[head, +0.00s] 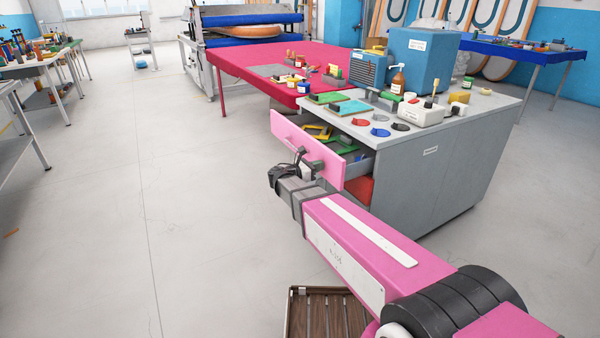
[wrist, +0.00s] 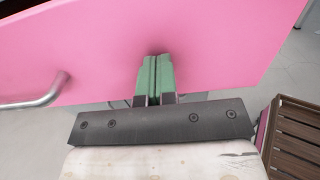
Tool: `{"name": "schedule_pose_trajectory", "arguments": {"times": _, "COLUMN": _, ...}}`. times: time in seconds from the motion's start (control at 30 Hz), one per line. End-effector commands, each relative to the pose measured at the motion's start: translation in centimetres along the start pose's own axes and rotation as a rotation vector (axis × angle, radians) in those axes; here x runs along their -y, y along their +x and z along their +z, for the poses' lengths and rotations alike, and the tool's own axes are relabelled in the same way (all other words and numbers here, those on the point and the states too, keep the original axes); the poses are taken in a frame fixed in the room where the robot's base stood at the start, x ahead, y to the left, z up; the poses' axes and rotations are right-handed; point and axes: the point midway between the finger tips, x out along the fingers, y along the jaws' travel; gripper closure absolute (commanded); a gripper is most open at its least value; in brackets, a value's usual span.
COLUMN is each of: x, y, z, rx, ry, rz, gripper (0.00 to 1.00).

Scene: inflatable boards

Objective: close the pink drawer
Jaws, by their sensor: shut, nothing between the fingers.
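The pink drawer (head: 306,148) sticks out of the grey cabinet (head: 450,165) on its left side, open, with green and yellow items showing inside. In the wrist view its pink front (wrist: 100,50) fills the upper part of the picture, with a metal handle (wrist: 35,95) at the left. My gripper (head: 305,165) is at the drawer front. In the wrist view my gripper (wrist: 155,62) has its green-tipped fingers together, shut and empty, with the tips at or very near the pink panel, right of the handle. I cannot tell for sure whether they touch.
The cabinet top holds a soap bottle (head: 398,80), a blue box (head: 418,58) and coloured discs. A red-covered table (head: 245,65) stands behind. A brown slatted crate (head: 325,312) is on the floor near my arm. The floor at left is clear.

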Motion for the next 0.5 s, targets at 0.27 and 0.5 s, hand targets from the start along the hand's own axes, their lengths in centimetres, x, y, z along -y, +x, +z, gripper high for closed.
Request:
{"name": "schedule_pose_trajectory", "arguments": {"times": 0.27, "x": -0.1, "y": 7.9, "z": 0.0, "rx": 0.000, "ry": 0.000, "rz": -0.003, "gripper": 1.00}}
{"name": "schedule_pose_trajectory", "arguments": {"times": 0.5, "x": -0.1, "y": 12.9, "z": -0.1, "rx": 0.000, "ry": 0.000, "rz": -0.002, "gripper": 1.00}}
